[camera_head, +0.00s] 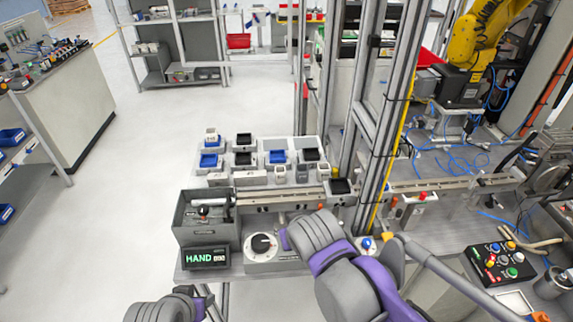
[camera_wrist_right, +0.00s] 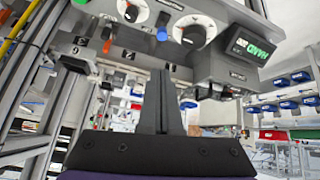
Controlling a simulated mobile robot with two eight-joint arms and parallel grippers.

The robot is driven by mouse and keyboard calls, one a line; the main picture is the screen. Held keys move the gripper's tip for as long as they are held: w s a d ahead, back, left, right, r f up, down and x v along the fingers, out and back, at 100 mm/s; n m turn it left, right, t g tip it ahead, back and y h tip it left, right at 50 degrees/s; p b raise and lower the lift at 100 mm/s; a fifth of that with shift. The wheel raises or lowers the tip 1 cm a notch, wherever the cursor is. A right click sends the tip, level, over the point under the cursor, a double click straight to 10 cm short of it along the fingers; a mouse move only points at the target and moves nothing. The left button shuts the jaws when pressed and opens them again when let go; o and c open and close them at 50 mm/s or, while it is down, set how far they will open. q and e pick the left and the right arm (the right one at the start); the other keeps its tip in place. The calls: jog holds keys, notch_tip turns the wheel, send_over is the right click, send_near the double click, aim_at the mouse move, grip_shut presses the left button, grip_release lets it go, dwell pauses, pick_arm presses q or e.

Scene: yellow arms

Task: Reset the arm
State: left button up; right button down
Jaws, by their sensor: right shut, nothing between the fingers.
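My right arm (camera_head: 350,275), grey and purple, reaches in from the bottom right of the head view to the front of the workbench. Its gripper cannot be made out there. In the right wrist view my right gripper (camera_wrist_right: 162,78) is shut and empty, its dark fingers together. They appear in front of a control panel (camera_wrist_right: 125,50) with white dials; I cannot tell how large the gap is. Part of my left arm (camera_head: 165,308) shows at the bottom left of the head view, and its gripper is out of the picture.
A dial box (camera_head: 263,245) and a HAND display (camera_head: 206,257) stand at the bench's front edge, beside a grey bin (camera_head: 190,232). Small trays and boxes (camera_head: 245,158) stand behind. Metal posts (camera_head: 372,110) rise beside my right arm. Open floor (camera_head: 150,120) lies left.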

jog(key=shift+s+d, duration=0.1)
jog(key=s+d+f+m, duration=0.1)
jog(key=s+d+f, duration=0.3)
jog(key=s+d, duration=0.2)
jog(key=s+d+f+m+g+h, duration=0.1)
jog(key=s+d+f+m, duration=0.1)
jog(key=s+d+f, duration=0.2)
jog(key=s+d, duration=0.1)
jog(key=d, duration=0.2)
jog(key=shift+s+d+m, duration=0.3)
jog(key=shift+s+d, duration=0.05)
jog(key=shift+s, duration=0.05)
dwell(0.9)
